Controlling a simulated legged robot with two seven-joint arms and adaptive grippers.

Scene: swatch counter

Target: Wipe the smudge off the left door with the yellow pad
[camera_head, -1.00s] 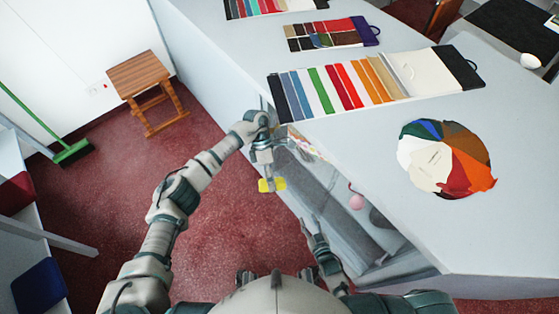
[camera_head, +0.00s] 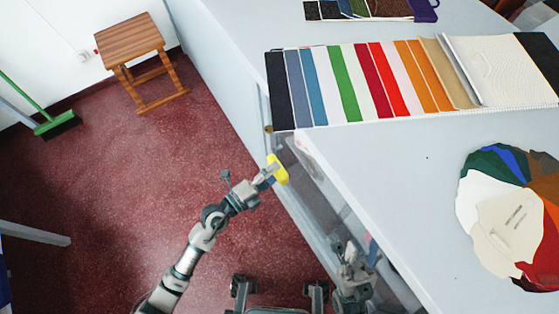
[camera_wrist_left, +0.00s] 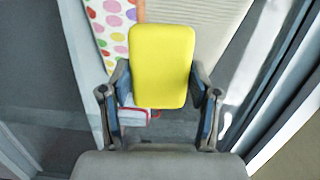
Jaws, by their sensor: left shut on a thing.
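My left gripper (camera_head: 266,176) is shut on the yellow pad (camera_head: 279,170) and holds it at the glass front of the counter, by the left door (camera_head: 303,198). In the left wrist view, the pad (camera_wrist_left: 161,65) sits upright between the two fingers (camera_wrist_left: 158,112), in front of the glass. I cannot tell whether the pad touches the glass. I cannot make out the smudge; the pad may cover part of the door. My right gripper (camera_head: 352,268) is low in the head view beside the counter front; its fingers are too unclear to read.
The counter top (camera_head: 400,170) carries a striped swatch board (camera_head: 350,82) and a round colour fan (camera_head: 510,215). Behind the glass are a dotted cloth (camera_wrist_left: 110,25) and other goods. A wooden stool (camera_head: 130,38) and a green broom (camera_head: 55,122) stand left. The red floor is clear between.

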